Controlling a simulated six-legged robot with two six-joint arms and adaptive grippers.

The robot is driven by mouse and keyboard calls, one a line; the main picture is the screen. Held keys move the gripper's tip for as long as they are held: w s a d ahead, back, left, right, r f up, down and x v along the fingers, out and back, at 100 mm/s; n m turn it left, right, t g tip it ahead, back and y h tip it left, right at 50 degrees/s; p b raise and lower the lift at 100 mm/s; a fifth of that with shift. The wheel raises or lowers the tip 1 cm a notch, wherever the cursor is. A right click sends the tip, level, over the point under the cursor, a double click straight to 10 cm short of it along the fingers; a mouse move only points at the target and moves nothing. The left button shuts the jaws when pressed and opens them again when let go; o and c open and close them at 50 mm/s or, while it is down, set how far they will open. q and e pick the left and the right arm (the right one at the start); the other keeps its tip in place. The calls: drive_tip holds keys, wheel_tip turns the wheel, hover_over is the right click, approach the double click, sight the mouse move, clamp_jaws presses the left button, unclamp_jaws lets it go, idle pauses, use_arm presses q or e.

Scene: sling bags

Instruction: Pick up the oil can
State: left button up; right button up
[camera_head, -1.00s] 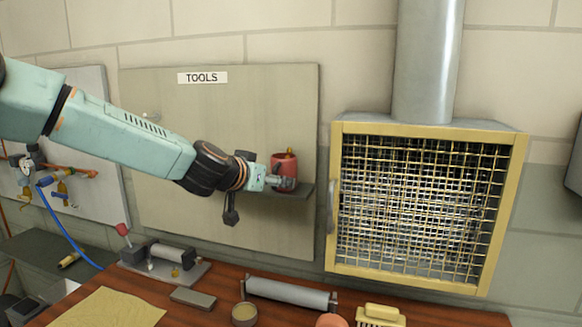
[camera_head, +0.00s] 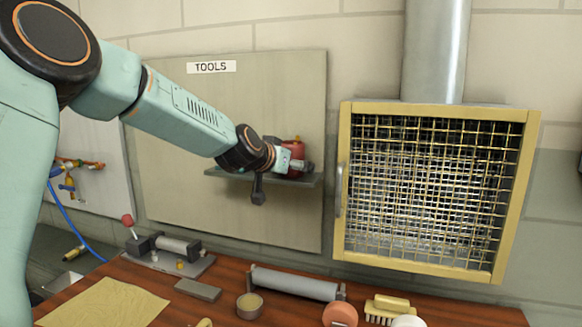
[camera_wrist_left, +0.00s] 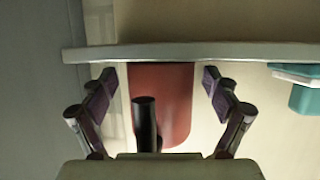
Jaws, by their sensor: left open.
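The red oil can (camera_head: 298,149) stands on the small wall shelf (camera_head: 226,174) on the tool board, partly hidden behind my left gripper. In the left wrist view the can (camera_wrist_left: 175,105) shows as a red body between the fingers, with a dark cylindrical part in front of it. My left gripper (camera_head: 288,164) is at the front of the can. In the wrist view its two fingers (camera_wrist_left: 156,80) are spread, one on each side of the can, with a gap visible on both sides. My right gripper is not in view.
The shelf edge (camera_wrist_left: 250,52) runs close by the fingertips in the wrist view. A yellow-framed mesh cabinet (camera_head: 345,200) is on the wall to the right. Below, the wooden bench (camera_head: 225,308) holds a roller (camera_head: 295,284), a brush (camera_head: 388,308), a round tin (camera_head: 249,305) and a cloth (camera_head: 100,303).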

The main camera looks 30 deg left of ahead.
use_arm(q)
drive_tip(key=shift+w+a+f, duration=0.1)
drive_tip(key=shift+w+a, duration=0.05)
drive_tip(key=shift+a, duration=0.05)
drive_tip(key=shift+d, duration=0.25)
drive_tip(key=c, duration=0.5)
drive_tip(key=shift+a, duration=0.15)
drive_tip(key=c, duration=0.9)
drive_tip(key=shift+c, duration=0.4)
drive_tip(key=shift+r+p, duration=0.3)
